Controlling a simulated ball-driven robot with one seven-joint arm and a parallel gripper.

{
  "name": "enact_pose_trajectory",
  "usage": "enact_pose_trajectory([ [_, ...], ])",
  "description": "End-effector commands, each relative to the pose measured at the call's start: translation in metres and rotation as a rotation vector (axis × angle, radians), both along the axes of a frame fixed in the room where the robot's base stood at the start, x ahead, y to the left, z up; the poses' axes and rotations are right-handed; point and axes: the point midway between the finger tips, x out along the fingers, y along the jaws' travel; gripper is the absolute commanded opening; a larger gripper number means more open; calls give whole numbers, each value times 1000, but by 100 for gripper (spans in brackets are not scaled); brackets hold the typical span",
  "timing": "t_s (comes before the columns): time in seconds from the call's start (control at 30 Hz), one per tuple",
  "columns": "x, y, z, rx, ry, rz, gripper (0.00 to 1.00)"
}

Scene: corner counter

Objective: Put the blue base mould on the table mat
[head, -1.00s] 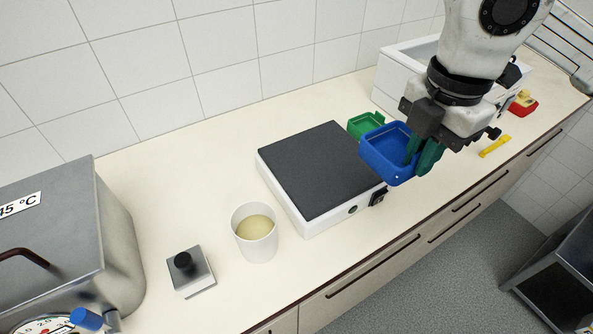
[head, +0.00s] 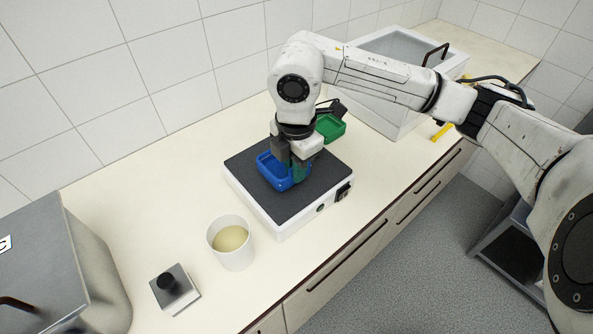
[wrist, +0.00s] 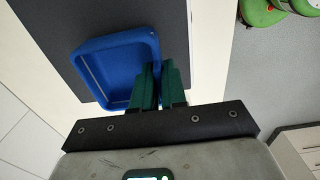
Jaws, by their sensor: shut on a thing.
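The blue base mould (head: 267,166) is an open shallow tray. My gripper (head: 292,172) is shut on one wall of it, with green fingers on the wall. The mould is over the dark grey mat (head: 311,185) on top of a white boxy unit. I cannot tell whether its underside touches the mat. In the wrist view, the mould (wrist: 115,65) is left of my green fingers (wrist: 162,82), its inside empty, with the dark mat (wrist: 60,35) beyond it. My fingers hide part of the mould in the head view.
A green mould (head: 331,128) is just behind the mat unit. A white cup of pale liquid (head: 231,240) and a metal block with a black knob (head: 174,288) stand in front left. A steel tank (head: 62,265) is at far left, a white bin (head: 396,95) behind right.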

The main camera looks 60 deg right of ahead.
Motion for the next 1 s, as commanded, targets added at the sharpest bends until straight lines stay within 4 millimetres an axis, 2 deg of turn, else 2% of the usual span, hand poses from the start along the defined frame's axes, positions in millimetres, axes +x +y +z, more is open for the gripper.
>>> enact_pose_trajectory([
  [0.2, -1, 0, -21, 2, 2, -3, 0],
  [0.57, -2, 0, -27, 0, 1, -2, 0],
  [0.6, -2, 0, -27, 0, 1, -2, 13],
  [0.8, -2, 0, -26, 1, 2, -2, 32],
  [0.87, -2, 0, -26, 1, 2, -2, 37],
  [1.0, -2, 0, -26, 1, 2, -2, 37],
])
